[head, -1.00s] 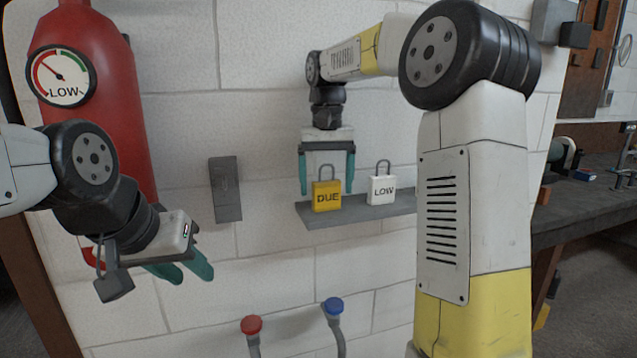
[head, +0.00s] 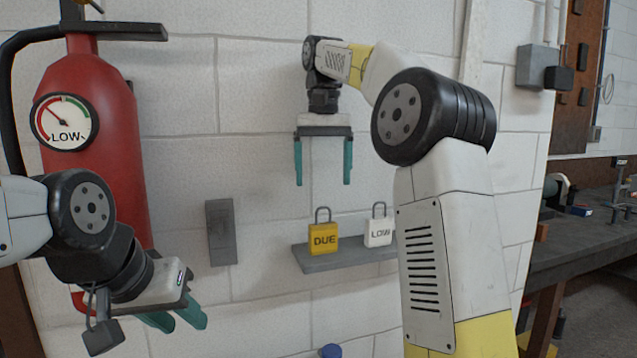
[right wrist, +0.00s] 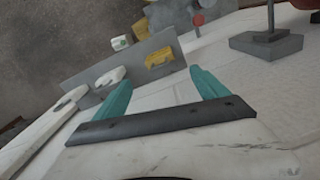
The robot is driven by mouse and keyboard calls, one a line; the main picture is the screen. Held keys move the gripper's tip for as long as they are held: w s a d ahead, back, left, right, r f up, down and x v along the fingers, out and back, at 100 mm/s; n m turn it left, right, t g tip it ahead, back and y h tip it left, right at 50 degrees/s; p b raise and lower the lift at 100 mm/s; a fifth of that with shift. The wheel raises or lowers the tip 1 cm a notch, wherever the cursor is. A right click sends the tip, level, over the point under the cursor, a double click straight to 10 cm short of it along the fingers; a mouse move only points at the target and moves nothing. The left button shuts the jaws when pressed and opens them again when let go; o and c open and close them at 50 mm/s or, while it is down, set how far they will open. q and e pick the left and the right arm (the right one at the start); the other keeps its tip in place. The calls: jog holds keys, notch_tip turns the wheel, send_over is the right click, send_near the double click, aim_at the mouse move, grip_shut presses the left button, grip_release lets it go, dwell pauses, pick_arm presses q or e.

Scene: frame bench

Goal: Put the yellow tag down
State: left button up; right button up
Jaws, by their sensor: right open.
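The yellow tag (head: 323,239), a padlock shape marked DUE, stands upright on a small grey wall shelf (head: 335,261). It also shows in the right wrist view (right wrist: 158,58), beyond the fingers. My right gripper (head: 323,184) is open and empty, directly above the yellow tag and clear of it. In the right wrist view its teal fingers (right wrist: 160,80) are spread with nothing between them. My left gripper (head: 180,322) is at the lower left, its two teal fingers apart and nothing seen between them.
A red extinguisher (head: 98,165) with a gauge (head: 64,121) is at the left. A grey wall plate (head: 221,232) is left of the shelf. A dark workbench (head: 580,235) stands at the right.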

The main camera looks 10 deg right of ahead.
jog(key=shift+s+r, duration=0.1)
jog(key=shift+r, duration=0.05)
jog(key=s+d+f+t+y, duration=0.1)
jog(key=s+d+f+t, duration=0.1)
jog(key=s+f, duration=0.6)
jog(key=s+d+f+t+y, duration=0.1)
jog(key=s+f+t, duration=0.3)
jog(key=s, duration=1.2)
notch_tip(320, 180, down, 5)
jog(key=shift+d+r+n, duration=0.1)
jog(key=shift+d+n, duration=0.2)
jog(key=shift+d, duration=0.05)
